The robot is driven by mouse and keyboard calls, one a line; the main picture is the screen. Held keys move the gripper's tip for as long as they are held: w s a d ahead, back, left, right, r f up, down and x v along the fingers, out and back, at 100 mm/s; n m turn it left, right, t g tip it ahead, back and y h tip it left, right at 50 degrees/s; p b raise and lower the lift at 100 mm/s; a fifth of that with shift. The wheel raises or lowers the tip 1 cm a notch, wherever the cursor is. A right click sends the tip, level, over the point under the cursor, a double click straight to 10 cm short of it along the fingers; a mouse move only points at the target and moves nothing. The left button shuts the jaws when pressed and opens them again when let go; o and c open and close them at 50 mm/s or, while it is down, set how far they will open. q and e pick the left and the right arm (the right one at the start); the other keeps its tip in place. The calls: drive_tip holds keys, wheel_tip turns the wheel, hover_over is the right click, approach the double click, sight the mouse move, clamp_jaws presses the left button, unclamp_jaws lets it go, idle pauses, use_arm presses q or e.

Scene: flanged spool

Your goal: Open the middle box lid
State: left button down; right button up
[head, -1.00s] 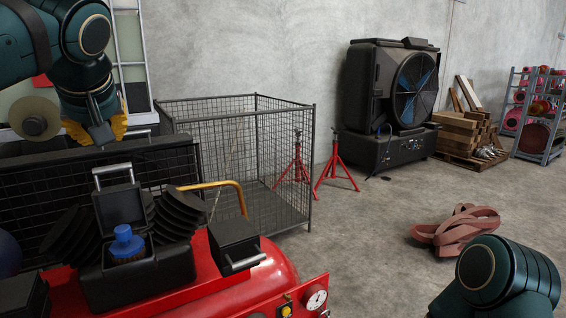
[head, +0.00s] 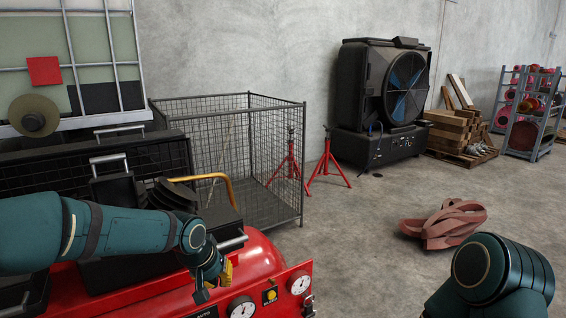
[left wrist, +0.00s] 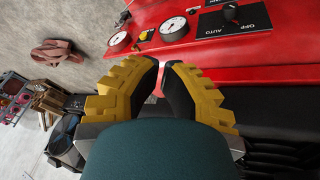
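The middle black box (head: 105,275) sits on the red machine, mostly hidden behind my left forearm. Its lid (head: 116,190) stands raised at the back, with its silver handle (head: 108,159) at the top. My left gripper (head: 222,282) points down over the machine's front, right of the middle box and near the right box's handle. In the left wrist view its yellow-padded fingers (left wrist: 163,75) stand apart, with red surface and gauges beyond them. I see nothing held. My right gripper is out of view.
The right black box (head: 232,243) has its silver handle at the front, close to my left gripper. Another box (head: 22,292) is at the left. Gauges (head: 299,282) sit on the machine's front panel. A wire cage (head: 250,150) stands behind.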

use_arm(q)
drive_tip(key=s+d+f+g+h, duration=0.1)
drive_tip(key=s+d+f, duration=0.1)
drive_tip(key=s+f, duration=0.5)
drive_tip(key=s+d+f+g+h, duration=0.1)
drive_tip(key=s+d+f, duration=0.2)
drive_tip(key=s+f, duration=0.5)
wheel_tip(320, 180, down, 9)
drive_tip(key=shift+s+d+r+n, duration=0.1)
drive_tip(key=shift+s+d+n, duration=0.1)
drive_tip(key=shift+d+n, duration=0.2)
drive_tip(key=c, duration=1.3)
unclamp_jaws()
drive_tip(key=shift+n, duration=0.3)
drive_tip(key=s+f, duration=0.1)
drive_tip(key=s, duration=0.1)
drive_tip(key=s+f, duration=0.1)
drive_tip(key=s, duration=0.1)
drive_tip(key=s+f, duration=0.2)
drive_tip(key=s, duration=0.1)
drive_tip(key=shift+a+f, duration=0.1)
drive_tip(key=shift+a, duration=0.2)
drive_tip(key=shift+c, duration=0.2)
drive_tip(key=o, duration=0.4)
drive_tip(key=shift+s+a+f, duration=0.1)
drive_tip(key=shift+s+f, duration=0.05)
drive_tip(key=shift+s, duration=0.25)
drive_tip(key=shift+o, duration=0.2)
